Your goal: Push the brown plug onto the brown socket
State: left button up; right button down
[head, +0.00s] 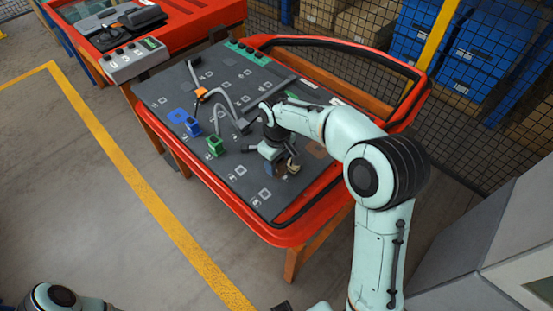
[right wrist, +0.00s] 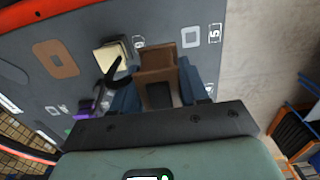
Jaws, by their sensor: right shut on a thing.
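My right gripper (right wrist: 158,90) is low over the grey door panel, its two blue fingers shut on the brown plug (right wrist: 157,60). The plug shows as a brown block between the fingers, above a darker part. My left gripper is not in view.
A beige connector (right wrist: 113,55) with a black piece stands close beside the plug. A red door frame (head: 275,237) rims the panel.

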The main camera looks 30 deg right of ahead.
jog(key=shift+w+d, duration=0.1)
jog(key=shift+d, duration=0.4)
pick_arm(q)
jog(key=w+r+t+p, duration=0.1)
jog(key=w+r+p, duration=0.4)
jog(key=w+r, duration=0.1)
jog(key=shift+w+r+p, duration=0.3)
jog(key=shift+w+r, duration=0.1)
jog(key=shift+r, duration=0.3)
pick_arm(e)
jog(key=w+d, duration=0.2)
jog(key=d, duration=0.7)
jog(key=w+d, duration=0.3)
jog(key=d, duration=0.6)
jog(key=shift+d, duration=0.35)
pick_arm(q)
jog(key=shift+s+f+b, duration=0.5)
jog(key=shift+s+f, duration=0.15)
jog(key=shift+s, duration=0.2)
pick_arm(e)
jog(key=shift+f, duration=3.05)
jog(key=shift+f, duration=0.1)
